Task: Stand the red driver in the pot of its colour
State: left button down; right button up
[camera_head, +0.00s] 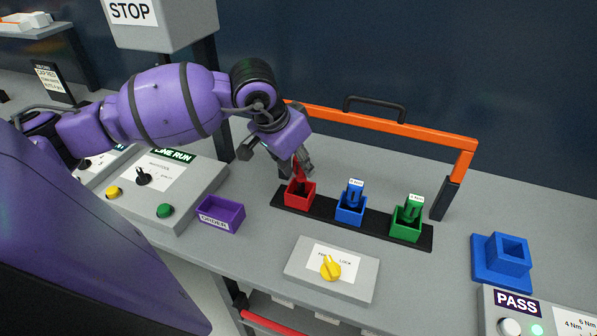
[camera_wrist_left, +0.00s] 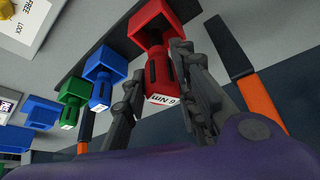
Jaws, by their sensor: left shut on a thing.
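The red driver (camera_head: 298,170) is upright with its lower end at the red pot (camera_head: 300,196), in the head view. In the left wrist view the red driver (camera_wrist_left: 158,72) shows a dark-sided handle and a white "6 Nm" label, and its far end goes into the red pot (camera_wrist_left: 150,20). My left gripper (camera_head: 305,165) is above the red pot, shut on the driver, its fingers on either side in the wrist view (camera_wrist_left: 155,90). How deep the driver sits is hidden. My right gripper is not in view.
Beside the red pot on the black strip (camera_head: 328,217), a blue pot (camera_head: 350,213) and a green pot (camera_head: 405,227) each hold a driver. An orange rail (camera_head: 390,125) runs behind. A purple box (camera_head: 221,214) and a grey lock panel (camera_head: 330,270) stand in front.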

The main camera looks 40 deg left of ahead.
aim_at(299, 174)
pick_arm(q)
jog(key=shift+w+a+f, duration=0.1)
jog(key=shift+a+f, duration=0.05)
jog(key=shift+f, duration=1.5)
jog(key=shift+f, duration=0.2)
jog(key=c, duration=1.4)
grip_release()
jog(key=shift+r, duration=0.4)
jog(key=p+v, duration=0.1)
jog(key=v, duration=1)
jog(key=shift+s+r, duration=0.2)
jog(key=shift+s, duration=0.15)
jog(key=shift+a, duration=0.1)
